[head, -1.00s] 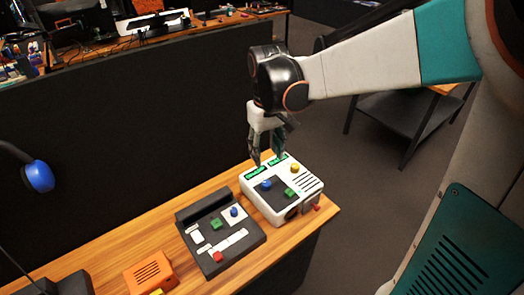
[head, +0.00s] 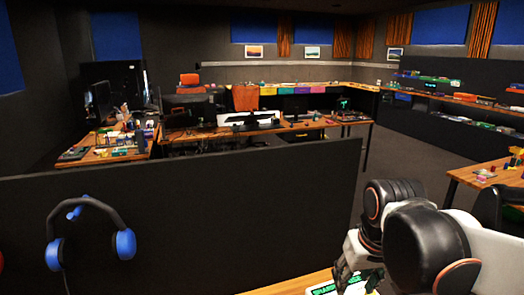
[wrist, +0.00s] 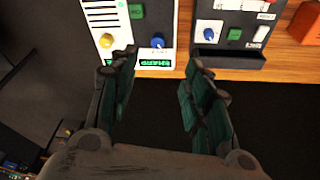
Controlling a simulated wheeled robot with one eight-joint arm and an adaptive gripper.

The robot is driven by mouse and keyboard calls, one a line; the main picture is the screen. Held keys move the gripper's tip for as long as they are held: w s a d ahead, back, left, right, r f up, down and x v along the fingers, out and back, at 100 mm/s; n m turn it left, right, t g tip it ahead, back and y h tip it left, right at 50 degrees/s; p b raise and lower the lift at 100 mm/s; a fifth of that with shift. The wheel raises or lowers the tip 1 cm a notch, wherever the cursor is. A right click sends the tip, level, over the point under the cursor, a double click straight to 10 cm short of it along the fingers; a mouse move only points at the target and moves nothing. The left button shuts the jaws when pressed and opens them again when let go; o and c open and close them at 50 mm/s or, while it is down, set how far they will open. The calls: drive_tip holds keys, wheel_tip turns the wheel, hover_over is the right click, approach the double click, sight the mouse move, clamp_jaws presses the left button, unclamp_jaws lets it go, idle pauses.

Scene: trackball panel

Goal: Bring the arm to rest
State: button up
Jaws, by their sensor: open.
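My gripper (wrist: 160,85) is open and empty in the wrist view, its two dark fingers with green pads spread apart. The dark panel (wrist: 244,50) with a blue knob and white keys lies beyond the right finger. In the head view my gripper (head: 353,283) is at the lower right, partly hidden by my own arm. Only a bit of the white panel (head: 322,289) shows below it.
A dark partition (head: 200,225) stands behind the wooden bench (head: 285,286). Blue headphones (head: 124,243) hang on it at left. An orange box (wrist: 306,22) sits on the bench in the wrist view. Other desks (head: 335,155) stand farther back. Grey floor is open at right.

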drive_tip(key=s+t, duration=0.4)
drive_tip(key=s, duration=0.4)
drive_tip(key=shift+r+m, duration=0.25)
drive_tip(key=shift+m, duration=0.05)
idle(2.2)
